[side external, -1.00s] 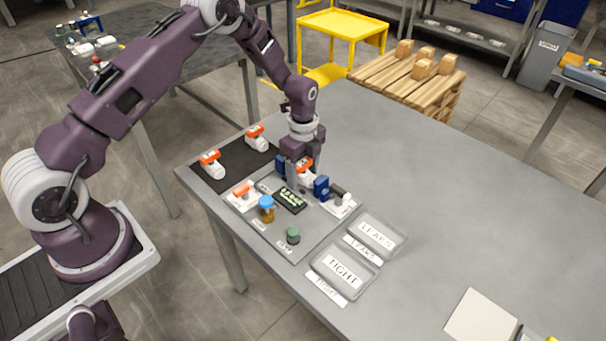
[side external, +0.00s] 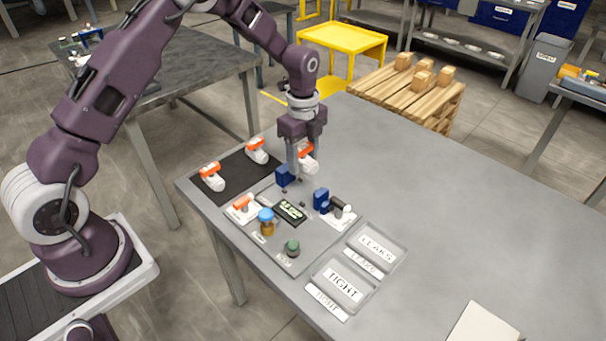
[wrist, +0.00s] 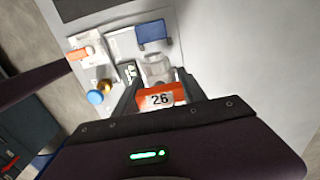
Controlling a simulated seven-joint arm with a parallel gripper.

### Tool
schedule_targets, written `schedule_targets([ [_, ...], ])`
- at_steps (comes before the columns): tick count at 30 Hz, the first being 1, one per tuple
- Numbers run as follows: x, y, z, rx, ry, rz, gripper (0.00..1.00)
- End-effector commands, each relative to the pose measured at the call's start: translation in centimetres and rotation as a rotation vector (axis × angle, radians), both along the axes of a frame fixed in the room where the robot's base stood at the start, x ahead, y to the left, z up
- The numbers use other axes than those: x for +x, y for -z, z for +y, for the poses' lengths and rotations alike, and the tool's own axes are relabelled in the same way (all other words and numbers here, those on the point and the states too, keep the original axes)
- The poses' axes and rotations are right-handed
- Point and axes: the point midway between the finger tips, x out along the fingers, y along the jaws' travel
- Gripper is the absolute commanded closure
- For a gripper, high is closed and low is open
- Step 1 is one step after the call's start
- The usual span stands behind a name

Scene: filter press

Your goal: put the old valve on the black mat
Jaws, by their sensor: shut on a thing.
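My gripper (side external: 304,158) is shut on a white valve with an orange handle (side external: 309,165) and holds it above the fixture's blue blocks. In the wrist view, the held valve (wrist: 160,98) shows the number 26 on its orange part, between the two fingers. The black mat (side external: 237,172) lies at the table's far left corner, left of my gripper. Two similar orange and white valves, a left one (side external: 212,178) and a right one (side external: 257,151), lie on it, with bare mat between and around them.
Two blue blocks (side external: 322,201) stand apart on the grey plate. Near them are a small display (side external: 291,210), an orange-handled part on a white base (side external: 243,207), a blue-capped amber jar (side external: 266,222) and a green knob (side external: 292,248). LEAKS (side external: 394,245) and TIGHT (side external: 361,286) trays sit at front right.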

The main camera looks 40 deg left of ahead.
Motion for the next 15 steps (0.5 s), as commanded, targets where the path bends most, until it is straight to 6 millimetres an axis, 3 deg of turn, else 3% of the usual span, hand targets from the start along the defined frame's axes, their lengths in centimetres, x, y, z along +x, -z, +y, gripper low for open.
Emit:
schedule_targets([
  [5, -0.5, -1.1, 4.0, 0.002, -0.009, 0.002, 0.98],
  [12, -3.5, -1.2, 14.4, 0.001, -0.012, 0.001, 0.98],
  [15, -5.2, -1.2, 17.9, 0.001, -0.009, 0.001, 0.98],
])
